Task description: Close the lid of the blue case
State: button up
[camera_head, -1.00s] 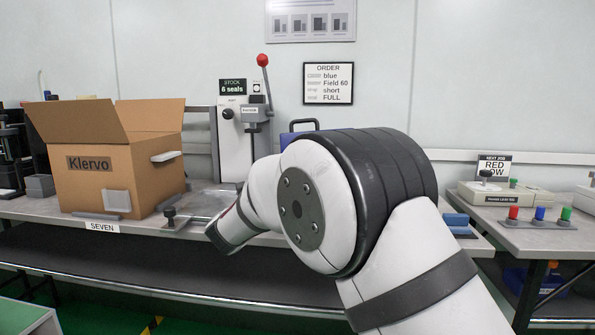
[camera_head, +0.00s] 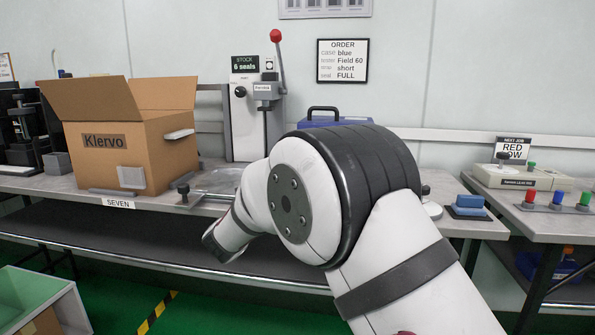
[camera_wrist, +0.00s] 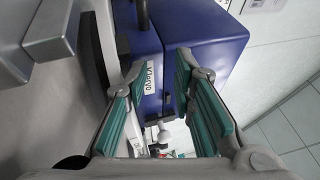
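The blue case (camera_head: 352,120) stands at the back of the bench in the head view, its black handle on top and most of its body hidden behind my arm. In the wrist view the blue case (camera_wrist: 203,35) fills the upper middle, with a Klervo label on its left part and a seam between two blue parts. How far its lid stands open I cannot tell. My gripper (camera_wrist: 160,70) is open, its teal-padded fingers apart and empty, close to the case. Whether they touch it is unclear. My gripper is hidden in the head view.
An open cardboard box (camera_head: 125,160) stands on the left of the bench. A lever press (camera_head: 264,95) with a red knob stands left of the case. A blue block (camera_head: 469,204) lies to the right of my arm. A side table (camera_head: 540,223) holds coloured buttons.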

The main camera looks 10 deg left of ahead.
jog(key=shift+s+a+f, duration=0.2)
jog(key=shift+s+f, duration=0.05)
jog(key=shift+f, duration=0.25)
jog(key=shift+s+a+f, duration=0.15)
jog(key=shift+s+f, duration=0.1)
jog(key=shift+f, duration=0.25)
jog(key=shift+a+f, duration=0.1)
jog(key=v, duration=0.5)
jog(key=shift+s+a, duration=0.1)
jog(key=shift+s, duration=0.3)
jog(key=shift+s+a+r, duration=0.1)
jog(key=shift+s+a, duration=0.05)
jog(key=shift+s, duration=0.3)
jog(key=shift+s+a+r, duration=0.15)
jog(key=shift+s, duration=0.3)
